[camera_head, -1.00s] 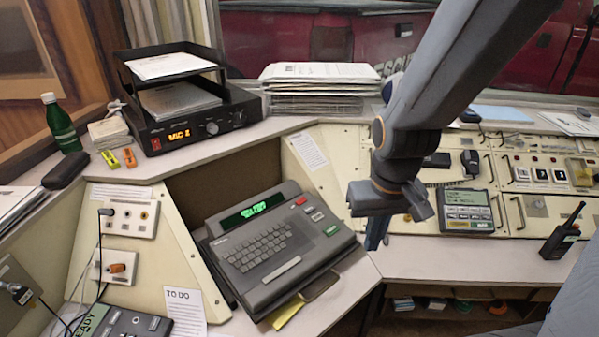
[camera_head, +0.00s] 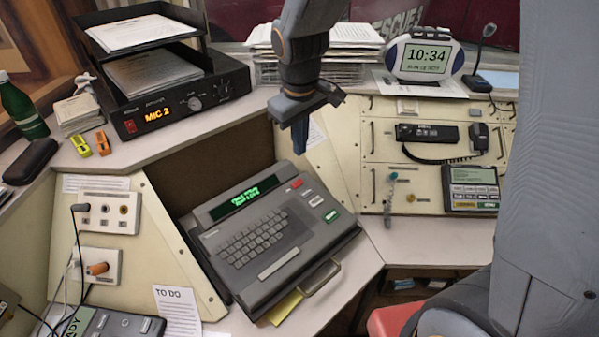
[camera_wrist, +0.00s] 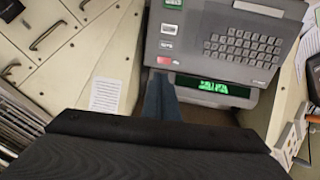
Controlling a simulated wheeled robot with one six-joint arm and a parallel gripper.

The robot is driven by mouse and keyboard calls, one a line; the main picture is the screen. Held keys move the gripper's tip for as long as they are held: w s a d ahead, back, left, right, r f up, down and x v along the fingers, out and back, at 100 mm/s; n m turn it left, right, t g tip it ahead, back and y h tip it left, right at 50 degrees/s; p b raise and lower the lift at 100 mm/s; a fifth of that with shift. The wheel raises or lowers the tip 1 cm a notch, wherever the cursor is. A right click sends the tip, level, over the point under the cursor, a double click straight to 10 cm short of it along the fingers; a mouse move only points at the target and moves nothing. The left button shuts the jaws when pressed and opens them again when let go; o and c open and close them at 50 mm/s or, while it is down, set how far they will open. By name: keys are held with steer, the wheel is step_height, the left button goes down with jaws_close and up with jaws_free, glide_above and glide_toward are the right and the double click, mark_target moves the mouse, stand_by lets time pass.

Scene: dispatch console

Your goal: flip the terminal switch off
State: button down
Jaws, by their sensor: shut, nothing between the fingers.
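The terminal (camera_head: 270,235) is a dark grey keyboard unit on the desk. Its narrow display (camera_head: 243,197) is lit with green text. To the right of the display are a red key (camera_head: 297,184), a grey key (camera_head: 315,200) and a green key (camera_head: 331,216). I cannot tell which of these is the switch. My gripper (camera_head: 300,142) is shut and empty, pointing down above the terminal's back right corner. In the wrist view, the shut fingertips (camera_wrist: 160,82) appear close to the red key (camera_wrist: 168,61); contact is not clear.
A black radio unit (camera_head: 185,107) with paper trays stands behind the terminal at left. A stack of papers (camera_head: 350,38) and a clock (camera_head: 424,57) stand at the back. A handset (camera_head: 428,133) and a small panel device (camera_head: 471,188) lie right. The desk right of the terminal is clear.

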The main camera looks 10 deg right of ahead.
mark_target(300, 181)
steer(key=f, duration=0.3)
steer(key=w+f+p, duration=0.1)
steer(key=f, duration=0.3)
steer(key=w+f+p, duration=0.1)
steer(key=f, duration=0.3)
steer(key=shift+d+f, duration=0.1)
steer(key=shift+f, duration=0.15)
